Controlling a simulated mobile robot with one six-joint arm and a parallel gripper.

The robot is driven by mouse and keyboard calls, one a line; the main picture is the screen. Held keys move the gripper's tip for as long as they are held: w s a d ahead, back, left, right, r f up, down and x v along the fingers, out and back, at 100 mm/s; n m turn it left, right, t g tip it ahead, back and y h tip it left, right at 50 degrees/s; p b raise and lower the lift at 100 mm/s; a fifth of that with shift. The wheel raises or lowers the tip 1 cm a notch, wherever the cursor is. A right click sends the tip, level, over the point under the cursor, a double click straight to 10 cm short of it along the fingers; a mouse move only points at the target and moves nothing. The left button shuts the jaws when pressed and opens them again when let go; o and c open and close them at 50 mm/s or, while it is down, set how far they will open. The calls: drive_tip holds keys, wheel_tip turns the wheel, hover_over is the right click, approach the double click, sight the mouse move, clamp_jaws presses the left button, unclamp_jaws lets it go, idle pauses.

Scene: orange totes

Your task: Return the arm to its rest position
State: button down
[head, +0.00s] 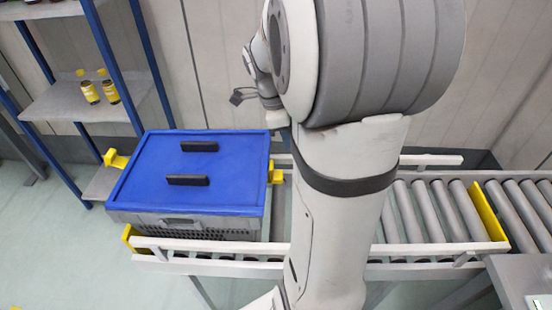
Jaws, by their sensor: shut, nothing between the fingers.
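My arm fills the middle of the head view, with its thick link standing in front of the conveyor. Its far end shows small to the left of the big grey joint. My gripper (240,97) appears there as a small dark piece pointing left, in the air above the right part of the blue lid in the picture. It is shut, with nothing seen in it. The fingers are too small to make out clearly, and part of the wrist is hidden behind the big joint.
A grey crate (190,228) with a blue lid (140,185) and black handles sits on the left conveyor end between yellow stops (117,160). The roller conveyor (425,212) runs right. A blue-framed shelf (75,103) with small yellow-labelled jars (89,91) stands back left.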

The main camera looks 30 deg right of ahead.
idle(0.4)
drive_tip(key=s+a+n+t+y, duration=0.1)
drive_tip(key=s+a+n, duration=0.3)
drive_tip(key=a+n, duration=0.4)
drive_tip(key=s+a+r+n+t+y, duration=0.1)
drive_tip(key=s+a+n+t, duration=0.2)
drive_tip(key=n, duration=1.3)
drive_tip(key=shift+s+a+r+n, duration=0.35)
drive_tip(key=shift+s+a, duration=0.65)
drive_tip(key=shift+a, duration=1.75)
